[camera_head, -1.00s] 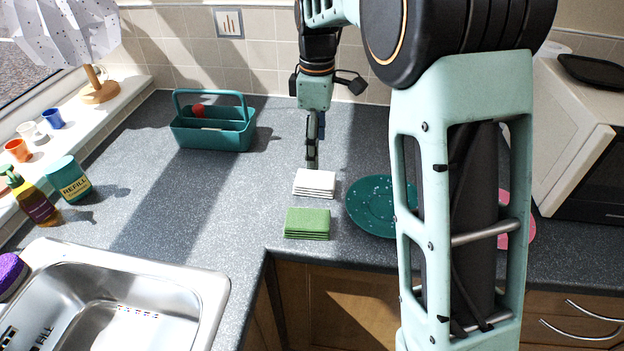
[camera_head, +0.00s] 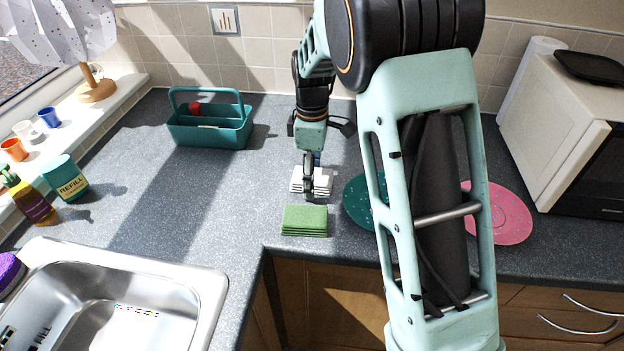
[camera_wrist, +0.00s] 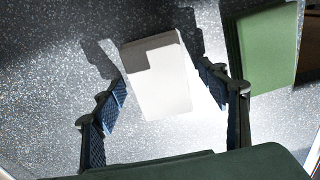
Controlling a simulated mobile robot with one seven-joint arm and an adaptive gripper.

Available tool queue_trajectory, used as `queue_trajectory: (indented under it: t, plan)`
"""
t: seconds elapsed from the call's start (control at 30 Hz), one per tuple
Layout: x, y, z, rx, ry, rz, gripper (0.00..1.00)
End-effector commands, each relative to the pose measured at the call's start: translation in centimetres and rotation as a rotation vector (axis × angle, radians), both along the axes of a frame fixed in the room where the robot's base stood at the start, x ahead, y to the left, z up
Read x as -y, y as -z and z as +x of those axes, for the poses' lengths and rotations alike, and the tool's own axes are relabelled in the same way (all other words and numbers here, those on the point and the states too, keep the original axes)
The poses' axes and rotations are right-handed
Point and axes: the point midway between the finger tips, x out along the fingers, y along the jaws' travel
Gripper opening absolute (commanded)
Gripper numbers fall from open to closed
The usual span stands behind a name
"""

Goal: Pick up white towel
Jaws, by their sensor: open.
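The white towel (camera_head: 324,182) is a folded stack lying on the grey worktop, partly hidden behind my gripper in the head view. In the wrist view the white towel (camera_wrist: 160,82) lies between and just beyond the two fingers. My gripper (camera_head: 309,190) points down right at the towel in the head view. In the wrist view my gripper (camera_wrist: 165,100) is open, with one blue-padded finger on each side of the towel and nothing held. I cannot tell whether the fingertips touch the worktop.
A folded green towel (camera_head: 304,220) lies just in front of the white one, near the counter edge. A dark green plate (camera_head: 358,203) and a pink plate (camera_head: 505,215) lie to the right. A teal caddy (camera_head: 212,137) stands back left; the sink (camera_head: 215,290) is front left.

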Motion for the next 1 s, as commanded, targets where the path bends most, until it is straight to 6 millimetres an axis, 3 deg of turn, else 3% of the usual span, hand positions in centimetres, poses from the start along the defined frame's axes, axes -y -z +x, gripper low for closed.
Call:
queue_trajectory:
  t: [0.07, 0.47, 0.77, 1.0]
  plan:
    - [0.0, 0.0, 0.0, 0.0, 0.0, 0.0, 0.65]
    - [0.0, 0.0, 0.0, 0.0, 0.0, 0.0, 0.22]
    - [0.0, -0.3, 0.1, 0.001, 0.0, 0.001, 0.22]
    - [0.0, -2.8, 0.1, 0.004, 0.001, 0.002, 0.22]
